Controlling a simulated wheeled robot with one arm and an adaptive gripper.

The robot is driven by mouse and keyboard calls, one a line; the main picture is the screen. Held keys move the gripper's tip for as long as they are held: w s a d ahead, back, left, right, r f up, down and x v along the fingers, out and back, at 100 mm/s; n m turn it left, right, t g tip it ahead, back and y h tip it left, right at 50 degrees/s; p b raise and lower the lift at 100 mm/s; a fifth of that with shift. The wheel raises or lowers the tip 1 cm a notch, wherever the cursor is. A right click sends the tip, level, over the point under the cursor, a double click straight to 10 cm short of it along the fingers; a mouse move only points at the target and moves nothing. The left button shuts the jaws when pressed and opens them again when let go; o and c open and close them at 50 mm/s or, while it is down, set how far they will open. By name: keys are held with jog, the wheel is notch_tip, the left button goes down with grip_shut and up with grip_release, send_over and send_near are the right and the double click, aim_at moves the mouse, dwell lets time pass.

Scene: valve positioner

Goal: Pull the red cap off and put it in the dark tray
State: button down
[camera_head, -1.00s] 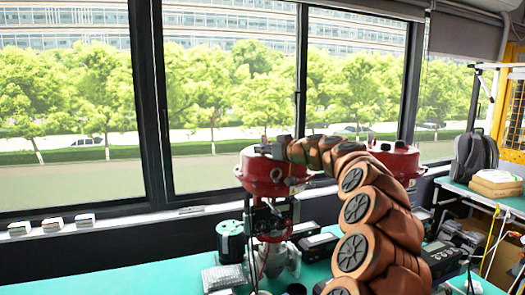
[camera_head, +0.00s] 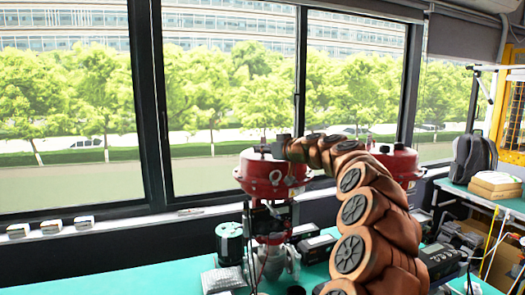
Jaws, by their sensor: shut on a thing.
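The red valve actuator (camera_head: 268,176) stands on the green bench, with a round red housing on top. My gripper (camera_head: 277,147) is at the top of this housing, at the end of my brown arm that reaches in from the right. It looks small and dark, and its fingers are hard to make out. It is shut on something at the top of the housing. The red cap itself is not clearly distinguishable there, being small or hidden by the gripper. I cannot make out the dark tray.
A second red actuator (camera_head: 399,162) stands behind my arm. A dark green cylinder (camera_head: 229,243) and a silvery packet (camera_head: 224,279) are left of the valve. A dark box (camera_head: 317,248) is to its right. The bench's left part (camera_head: 130,275) is clear.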

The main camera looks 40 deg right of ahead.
jog(key=shift+r, duration=0.5)
dwell(0.7)
jog(key=shift+r+p, duration=0.55)
jog(key=shift+r, duration=1.45)
